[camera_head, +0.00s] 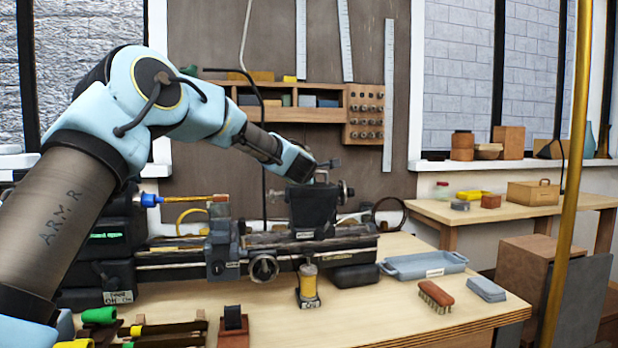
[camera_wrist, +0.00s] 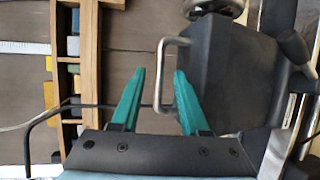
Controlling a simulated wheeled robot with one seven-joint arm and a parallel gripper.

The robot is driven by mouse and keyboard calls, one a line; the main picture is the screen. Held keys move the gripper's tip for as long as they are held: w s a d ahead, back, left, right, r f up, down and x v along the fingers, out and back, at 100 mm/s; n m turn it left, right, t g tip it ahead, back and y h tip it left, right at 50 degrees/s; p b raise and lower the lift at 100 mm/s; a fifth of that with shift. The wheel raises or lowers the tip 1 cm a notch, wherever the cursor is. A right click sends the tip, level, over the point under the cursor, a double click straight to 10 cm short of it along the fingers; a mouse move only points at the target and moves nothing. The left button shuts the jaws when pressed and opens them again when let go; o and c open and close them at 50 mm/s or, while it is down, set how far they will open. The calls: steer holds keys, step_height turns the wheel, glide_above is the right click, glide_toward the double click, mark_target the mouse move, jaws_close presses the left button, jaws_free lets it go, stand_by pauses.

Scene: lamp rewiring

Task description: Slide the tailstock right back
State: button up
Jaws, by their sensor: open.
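The tailstock (camera_head: 312,206) is a dark grey block on the right part of the lathe bed (camera_head: 255,253). Its handwheel (camera_head: 345,191) is on its right side. In the wrist view the tailstock (camera_wrist: 225,75) fills the right, with the wheel (camera_wrist: 216,6) at the top edge. A pale metal U-shaped handle (camera_wrist: 161,95) stands out from it. My gripper (camera_wrist: 159,73) has its two teal fingers apart, with the handle's bar between them in the picture. I cannot tell whether either finger touches it. In the head view my gripper (camera_head: 324,171) is just above the tailstock.
A blue tray (camera_head: 424,265), a brush (camera_head: 436,296) and a grey block (camera_head: 486,289) lie on the bench right of the lathe. A yellow spool (camera_head: 308,281) stands in front of the bed. A wooden rack (camera_head: 318,116) hangs behind. A brass pole (camera_head: 568,180) rises at right.

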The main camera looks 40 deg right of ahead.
steer(key=b+v, duration=0.2)
steer(key=v, duration=0.5)
steer(key=shift+s, duration=0.15)
stand_by(0.3)
